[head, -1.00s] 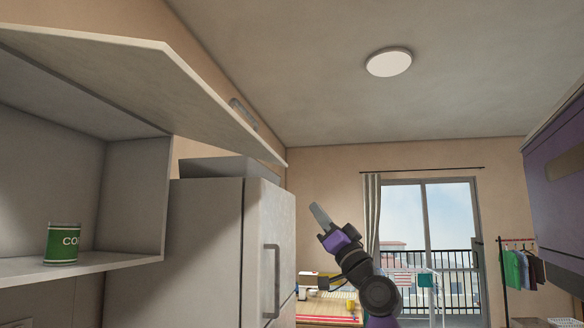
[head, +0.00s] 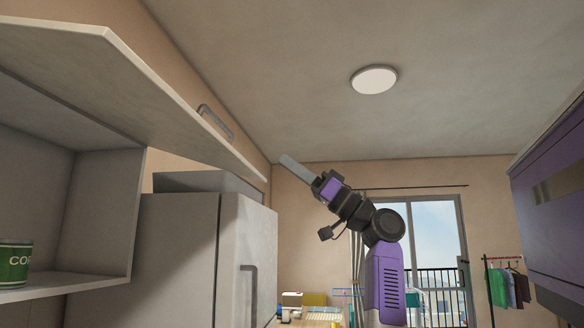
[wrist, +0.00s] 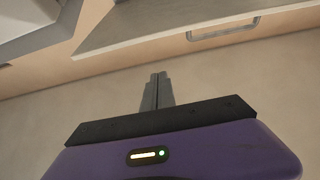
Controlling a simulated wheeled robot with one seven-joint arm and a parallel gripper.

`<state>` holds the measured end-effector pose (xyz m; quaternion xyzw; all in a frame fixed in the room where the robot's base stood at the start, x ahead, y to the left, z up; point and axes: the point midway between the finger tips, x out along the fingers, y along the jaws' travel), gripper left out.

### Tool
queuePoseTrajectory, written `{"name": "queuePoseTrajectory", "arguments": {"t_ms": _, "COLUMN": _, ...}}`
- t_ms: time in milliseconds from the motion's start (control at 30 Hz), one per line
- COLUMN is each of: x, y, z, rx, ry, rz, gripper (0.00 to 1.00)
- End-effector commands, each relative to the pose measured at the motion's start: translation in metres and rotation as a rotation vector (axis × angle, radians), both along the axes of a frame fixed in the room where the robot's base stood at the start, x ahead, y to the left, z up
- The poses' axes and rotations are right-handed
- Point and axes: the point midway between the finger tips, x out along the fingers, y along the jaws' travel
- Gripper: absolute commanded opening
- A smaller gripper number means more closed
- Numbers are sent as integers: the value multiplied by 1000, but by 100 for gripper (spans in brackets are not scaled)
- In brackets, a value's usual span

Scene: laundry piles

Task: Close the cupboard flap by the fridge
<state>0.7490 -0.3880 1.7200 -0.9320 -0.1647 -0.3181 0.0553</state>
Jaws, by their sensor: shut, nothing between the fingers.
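The cupboard flap (head: 125,85) is swung up and open at the upper left in the head view, with a grey bar handle (head: 215,121) near its far end. The open cupboard (head: 105,210) below it holds a green can (head: 14,264). The fridge (head: 200,255) stands just beyond the cupboard. My gripper (head: 283,158) is shut and empty, raised just right of the flap's far corner and apart from it as far as I can tell. In the wrist view my gripper (wrist: 156,76) points toward the flap (wrist: 150,25), whose handle (wrist: 225,29) shows at upper right.
A grey box (head: 205,181) sits on top of the fridge. A purple cabinet (head: 550,200) hangs at the right. A clothes rack (head: 505,285) and a glass balcony door (head: 435,250) are at the back.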

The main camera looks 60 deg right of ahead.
Motion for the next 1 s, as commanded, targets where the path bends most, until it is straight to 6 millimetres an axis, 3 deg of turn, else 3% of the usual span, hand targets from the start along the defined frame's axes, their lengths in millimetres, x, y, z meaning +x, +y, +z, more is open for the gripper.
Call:
{"name": "queuePoseTrajectory", "arguments": {"t_ms": 33, "x": 8, "y": 3, "z": 11, "rx": 0, "ry": 2, "rz": 2, "gripper": 0}}
{"name": "queuePoseTrajectory", "arguments": {"t_ms": 333, "x": 52, "y": 19, "z": 47, "rx": 1, "ry": 1, "rz": 1, "gripper": 0}}
{"name": "queuePoseTrajectory", "arguments": {"t_ms": 400, "x": 57, "y": 18, "z": 32, "rx": 5, "ry": 5, "rz": 0, "gripper": 0}}
{"name": "queuePoseTrajectory", "arguments": {"t_ms": 600, "x": 61, "y": 21, "z": 12, "rx": 3, "ry": 1, "rz": -1, "gripper": 0}}
{"name": "queuePoseTrajectory", "arguments": {"t_ms": 1000, "x": 63, "y": 22, "z": 4, "rx": 2, "ry": 1, "rz": -1, "gripper": 0}}
